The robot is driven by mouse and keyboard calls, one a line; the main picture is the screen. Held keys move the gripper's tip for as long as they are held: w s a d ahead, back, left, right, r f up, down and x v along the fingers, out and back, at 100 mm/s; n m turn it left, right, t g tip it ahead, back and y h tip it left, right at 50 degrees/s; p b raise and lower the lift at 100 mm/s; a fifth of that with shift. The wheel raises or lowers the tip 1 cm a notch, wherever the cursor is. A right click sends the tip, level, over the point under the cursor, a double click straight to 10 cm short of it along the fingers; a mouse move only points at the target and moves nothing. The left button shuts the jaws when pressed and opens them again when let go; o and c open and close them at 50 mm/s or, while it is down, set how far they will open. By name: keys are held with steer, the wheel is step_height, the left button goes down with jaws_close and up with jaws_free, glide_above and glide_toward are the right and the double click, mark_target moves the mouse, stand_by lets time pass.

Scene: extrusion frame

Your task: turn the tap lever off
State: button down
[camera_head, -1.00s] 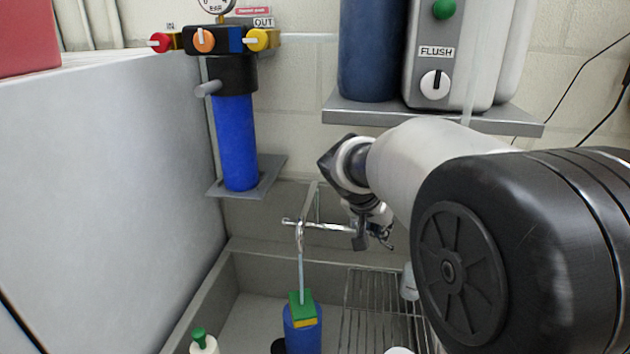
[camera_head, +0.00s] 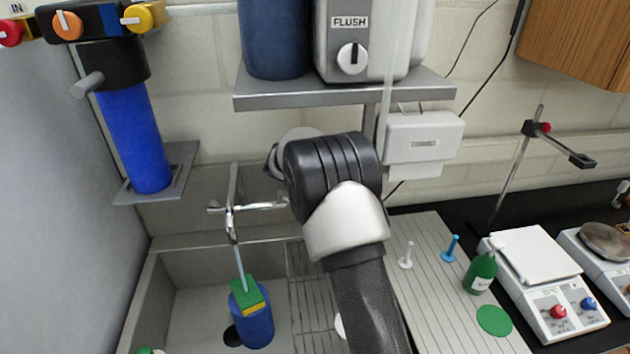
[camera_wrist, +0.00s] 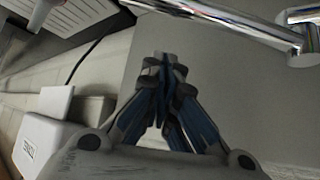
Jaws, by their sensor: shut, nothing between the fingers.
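The chrome tap (camera_head: 232,215) stands over the sink in the head view, with a thin lever arm (camera_head: 264,206) reaching right and a shorter one (camera_head: 216,207) on the left. A thin pale stream (camera_head: 240,262) runs from its spout onto a green and yellow sponge (camera_head: 250,296) on a blue container (camera_head: 255,329). In the wrist view, chrome tap parts (camera_wrist: 238,25) cross the upper right. My gripper (camera_wrist: 166,62) is shut and empty, apart from the chrome parts, pointing toward a grey wall. In the head view my arm hides it.
A grey shelf (camera_head: 340,92) with a FLUSH unit (camera_head: 350,45) overhangs the tap. A blue filter (camera_head: 135,140) is at left. A white wall box (camera_head: 422,140) is right of my arm; it shows in the wrist view (camera_wrist: 45,145). A wire rack (camera_head: 303,300) lies in the sink.

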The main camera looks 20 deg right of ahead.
steer(key=shift+s+a+f, duration=0.3)
steer(key=shift+s+a, duration=0.15)
steer(key=shift+a, duration=0.3)
steer(key=shift+s+a+f, duration=0.3)
steer(key=shift+s+a, duration=0.1)
steer(key=shift+a, duration=0.3)
steer(key=shift+s+a+f+b, duration=0.1)
steer(key=shift+a+b, duration=0.05)
steer(key=shift+b, duration=0.3)
steer(key=m+b, duration=0.1)
steer(key=s+a+g+b, duration=0.1)
steer(key=b, duration=0.1)
steer(key=shift+a+f+m+h, duration=0.1)
steer(key=shift+a+m+h, duration=0.2)
steer(key=shift+m, duration=0.1)
steer(key=shift+s+a+r+m+g+b, duration=0.1)
steer(key=shift+s+a+m+g+b, duration=0.25)
steer(key=shift+a+b, duration=0.55)
steer(key=shift+s+a+r+m+g+b, duration=0.15)
steer(key=shift+a+m+g+b, duration=0.15)
steer(key=shift+a+m+b, duration=0.5)
steer(key=shift+s+a+f+m+g+b, duration=0.1)
steer(key=shift+s+a+g+b, duration=0.2)
steer(key=shift+a+b, duration=0.6)
steer(key=shift+d, duration=0.25)
steer(key=shift+r, duration=0.1)
